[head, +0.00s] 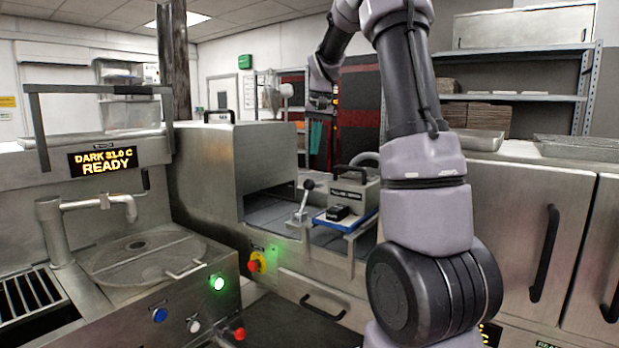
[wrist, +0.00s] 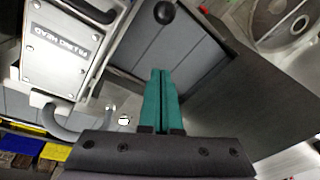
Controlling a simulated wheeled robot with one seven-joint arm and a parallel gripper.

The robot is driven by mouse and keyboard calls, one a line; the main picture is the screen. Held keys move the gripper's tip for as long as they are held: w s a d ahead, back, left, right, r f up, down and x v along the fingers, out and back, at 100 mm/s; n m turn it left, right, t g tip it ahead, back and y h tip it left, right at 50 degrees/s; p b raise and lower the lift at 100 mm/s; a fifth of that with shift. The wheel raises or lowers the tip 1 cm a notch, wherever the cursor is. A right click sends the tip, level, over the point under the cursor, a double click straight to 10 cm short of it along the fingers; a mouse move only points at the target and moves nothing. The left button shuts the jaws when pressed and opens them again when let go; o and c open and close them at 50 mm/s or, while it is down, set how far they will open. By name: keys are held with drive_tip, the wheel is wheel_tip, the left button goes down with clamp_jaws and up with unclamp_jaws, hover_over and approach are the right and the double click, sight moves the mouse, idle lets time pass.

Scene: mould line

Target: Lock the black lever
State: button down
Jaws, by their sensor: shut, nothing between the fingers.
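The black lever is a metal arm with a black ball knob (head: 308,185), standing up and leaning slightly in front of the machine opening, left of the filling head (head: 352,192). In the wrist view the black knob (wrist: 164,12) is at the top centre, seen from above. The labelled filling head (wrist: 68,50) is at the upper left there. My gripper (head: 316,140) hangs above and behind the lever in the head view, apart from it. Its teal fingers (wrist: 160,74) are shut together with nothing between them, and point toward the knob. The lever's pivot is unclear in the wrist view.
A blue-edged tray (head: 345,223) with a black block lies in front of the filling head. A red and yellow stop button (head: 257,262) is below left. A round-lidded basin (head: 148,258) stands at left, under a display reading "READY" (head: 106,163).

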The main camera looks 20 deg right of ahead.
drive_tip(key=shift+f, duration=0.1)
hover_over(305, 199)
drive_tip(key=w+d, duration=0.3)
drive_tip(key=w, duration=0.1)
drive_tip(key=shift+f, duration=4.4)
drive_tip(key=shift+w+d, duration=0.1)
drive_tip(key=shift+d, duration=0.05)
drive_tip(key=shift+s+a+r+h, duration=0.2)
drive_tip(key=shift+a+r+h, duration=0.05)
drive_tip(key=shift+a+h, duration=0.05)
drive_tip(key=shift+a+r+t, duration=0.1)
drive_tip(key=shift+a+t, duration=0.05)
drive_tip(key=shift+t, duration=0.15)
